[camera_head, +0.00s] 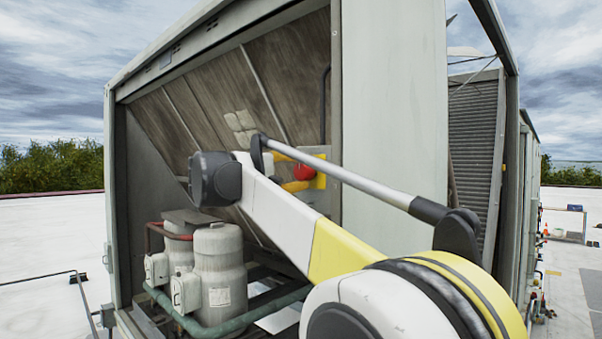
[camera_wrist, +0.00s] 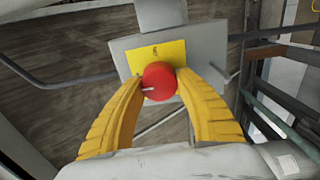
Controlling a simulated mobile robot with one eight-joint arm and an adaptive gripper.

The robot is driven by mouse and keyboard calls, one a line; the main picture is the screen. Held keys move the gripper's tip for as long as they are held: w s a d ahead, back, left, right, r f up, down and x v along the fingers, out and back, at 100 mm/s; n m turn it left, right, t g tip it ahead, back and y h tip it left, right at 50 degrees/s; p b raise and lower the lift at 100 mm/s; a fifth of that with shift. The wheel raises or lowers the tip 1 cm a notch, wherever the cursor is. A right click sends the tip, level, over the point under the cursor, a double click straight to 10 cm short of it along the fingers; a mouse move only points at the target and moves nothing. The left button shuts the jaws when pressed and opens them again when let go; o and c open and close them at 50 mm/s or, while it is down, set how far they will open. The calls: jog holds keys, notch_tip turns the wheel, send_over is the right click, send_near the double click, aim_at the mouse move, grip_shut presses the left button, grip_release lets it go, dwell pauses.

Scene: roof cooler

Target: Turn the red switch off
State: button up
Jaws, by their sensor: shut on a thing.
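The red switch (camera_wrist: 159,82) is a round red knob on a yellow plate (camera_wrist: 160,55), with a short pale mark or lever at its left side. It also shows in the head view (camera_head: 304,172), partly behind my arm. My gripper (camera_wrist: 158,85) has two yellow curved fingers, one on each side of the red knob, with the tips closed on it. In the head view a yellow finger shows just below and left of the knob. The back of the knob is hidden.
The switch is on a grey panel (camera_wrist: 122,50) inside the open cooler housing (camera_head: 395,95). Grey tanks (camera_head: 219,268) and pipes stand low inside at left. A dark pipe (camera_wrist: 270,40) runs beside the panel.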

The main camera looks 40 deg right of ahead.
jog(key=o, duration=1.2)
jog(key=shift+d, duration=0.1)
jog(key=a, duration=1.2)
jog(key=shift+s, duration=0.45)
